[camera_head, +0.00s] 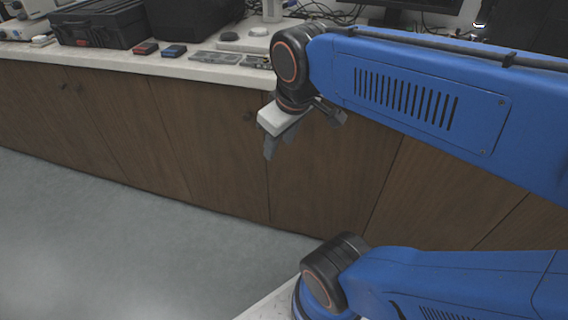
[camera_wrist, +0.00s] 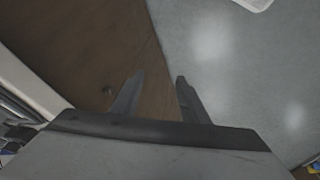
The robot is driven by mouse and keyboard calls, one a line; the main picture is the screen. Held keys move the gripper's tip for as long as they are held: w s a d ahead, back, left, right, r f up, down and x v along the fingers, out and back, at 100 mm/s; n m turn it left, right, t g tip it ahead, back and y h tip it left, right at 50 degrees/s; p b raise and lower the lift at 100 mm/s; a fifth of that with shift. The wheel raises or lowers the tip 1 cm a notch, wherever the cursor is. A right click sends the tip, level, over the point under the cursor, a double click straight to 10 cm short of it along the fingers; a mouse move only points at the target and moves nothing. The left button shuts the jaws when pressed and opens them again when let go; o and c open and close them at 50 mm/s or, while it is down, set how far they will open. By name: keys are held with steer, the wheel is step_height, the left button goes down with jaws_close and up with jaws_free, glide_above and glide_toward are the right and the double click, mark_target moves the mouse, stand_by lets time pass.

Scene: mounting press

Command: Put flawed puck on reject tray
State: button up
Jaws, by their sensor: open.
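My gripper (camera_head: 269,154) hangs in front of the wooden cabinet fronts, below the counter's edge, with nothing between its fingers. In the wrist view its two fingers (camera_wrist: 159,80) stand apart, with only cabinet front and floor beyond them. A small red tray or box (camera_head: 146,48) lies on the counter at the left, and a similar blue one (camera_head: 174,51) lies just right of it. I cannot tell whether the red one is the reject tray. I cannot make out the flawed puck in either view; my arm hides part of the counter.
The white counter (camera_head: 110,57) runs along the back above wooden cabinets (camera_head: 190,130). A black case (camera_head: 98,24), flat grey plates (camera_head: 215,57) and a round grey piece (camera_head: 229,36) stand on it. The grey floor (camera_head: 110,240) at the left is clear.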

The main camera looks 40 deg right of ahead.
steer(key=s+f+m, duration=0.1)
steer(key=s+f, duration=0.1)
steer(key=s+a+f+m, duration=0.1)
steer(key=f, duration=0.1)
steer(key=shift+f+m+t+y, duration=0.1)
steer(key=shift+m+t+y, duration=0.2)
